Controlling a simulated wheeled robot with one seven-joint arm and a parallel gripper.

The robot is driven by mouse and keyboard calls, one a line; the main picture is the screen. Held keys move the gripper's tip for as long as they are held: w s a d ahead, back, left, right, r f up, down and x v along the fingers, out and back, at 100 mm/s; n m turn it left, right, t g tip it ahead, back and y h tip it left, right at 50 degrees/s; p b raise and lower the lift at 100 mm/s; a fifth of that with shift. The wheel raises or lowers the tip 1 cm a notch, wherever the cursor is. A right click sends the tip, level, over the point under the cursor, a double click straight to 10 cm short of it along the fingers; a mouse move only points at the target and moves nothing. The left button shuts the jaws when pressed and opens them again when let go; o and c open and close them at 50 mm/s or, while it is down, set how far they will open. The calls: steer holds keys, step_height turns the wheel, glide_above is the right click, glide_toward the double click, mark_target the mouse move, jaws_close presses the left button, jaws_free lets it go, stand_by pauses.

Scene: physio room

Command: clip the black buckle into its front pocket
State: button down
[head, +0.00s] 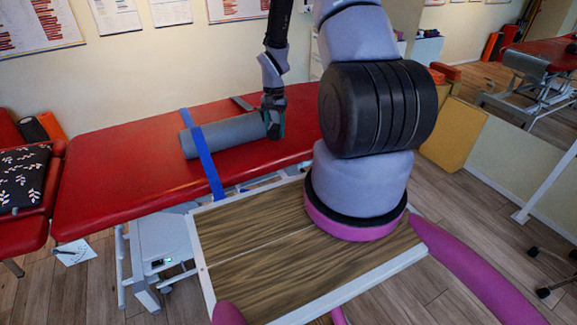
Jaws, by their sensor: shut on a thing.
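My gripper (272,129) is at the right end of a grey roll (225,138) that lies on a red treatment table. It is shut on a small dark thing, which I take to be the black buckle, though its outline blends with the dark fingers. A teal patch shows at the right side of the gripper. The front pocket cannot be made out from here. A blue strap (207,160) runs over the left part of the roll and hangs down the table's front side. A short dark grey strip (242,103) lies behind the roll.
The red table (115,190) is mostly bare left of the roll. A wooden-topped surface with a white rim (205,270) is in front. A patterned black cushion (24,176) lies at the far left. A yellow block (452,134) stands at the right by the wall.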

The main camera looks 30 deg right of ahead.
steer(key=shift+s+d+f+m+t+y, duration=0.15)
steer(key=shift+s+d+f+m, duration=0.5)
steer(key=shift+f+m, duration=1.8)
steer(key=shift+s+d+f+m+t+y, duration=0.15)
steer(key=shift+s+d+f+m, duration=0.65)
steer(key=shift+f, duration=3.25)
steer(key=shift+s+d+f+m+t+y, duration=0.15)
steer(key=shift+s+d+f+m, duration=0.4)
steer(key=shift+f+m, duration=1.95)
steer(key=shift+s+f+n, duration=0.1)
steer(key=shift+f+n, duration=0.65)
steer(key=shift+f, duration=0.6)
steer(key=shift+f, duration=0.1)
steer(key=shift+c, duration=1.2)
jaws_free()
step_height(320, 180, up, 11)
steer(key=d, duration=0.1)
steer(key=shift+d, duration=0.15)
steer(key=shift+r, duration=0.2)
